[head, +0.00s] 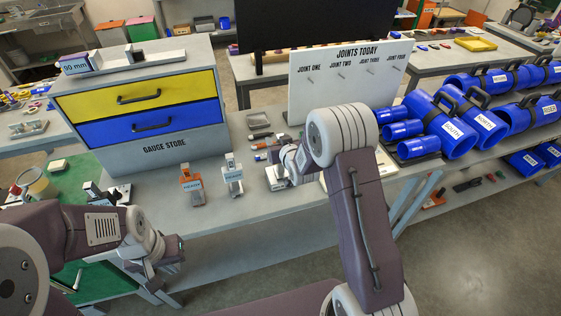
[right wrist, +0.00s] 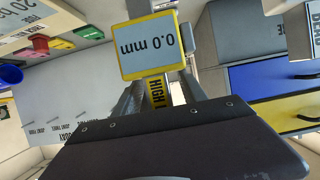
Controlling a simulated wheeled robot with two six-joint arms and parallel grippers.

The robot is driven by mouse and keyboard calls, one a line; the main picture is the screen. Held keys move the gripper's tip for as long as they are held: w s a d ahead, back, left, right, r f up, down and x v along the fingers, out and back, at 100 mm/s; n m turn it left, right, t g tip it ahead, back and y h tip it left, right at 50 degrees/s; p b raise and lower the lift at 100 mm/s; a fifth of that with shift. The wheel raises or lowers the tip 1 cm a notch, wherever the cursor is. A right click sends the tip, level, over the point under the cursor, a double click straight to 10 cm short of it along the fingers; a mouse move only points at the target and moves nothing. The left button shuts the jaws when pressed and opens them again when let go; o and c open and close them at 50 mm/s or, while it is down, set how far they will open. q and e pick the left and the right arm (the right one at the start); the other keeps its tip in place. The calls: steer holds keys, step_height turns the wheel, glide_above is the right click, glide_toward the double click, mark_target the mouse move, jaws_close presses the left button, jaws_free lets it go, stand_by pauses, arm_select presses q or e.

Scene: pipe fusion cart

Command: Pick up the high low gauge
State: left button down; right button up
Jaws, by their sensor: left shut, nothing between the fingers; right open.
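The high low gauge shows in the right wrist view as a yellow-framed display (right wrist: 151,46) reading 0.0 mm. Its yellow stem, lettered HIGH and partly hidden, stands between the fingers of my right gripper (right wrist: 158,92). That gripper is open, with a finger on either side of the stem; I cannot tell whether either touches it. In the head view my right gripper (head: 283,170) is over the bench, left of the white board, and largely hides the gauge. My left gripper (head: 160,272) is shut and empty near the bench's front left edge.
Orange (head: 190,186) and pale (head: 232,175) labelled gauges stand left of my right gripper. The gauge store (head: 145,105) with yellow and blue drawers is behind them. The joints board (head: 335,83) and blue pipes (head: 440,125) are to the right. The bench's front strip is clear.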

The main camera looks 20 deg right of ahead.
steer(key=shift+w+f, duration=0.15)
steer(key=shift+w, duration=0.05)
steer(key=shift+s, duration=0.15)
jaws_close()
stand_by(1.1)
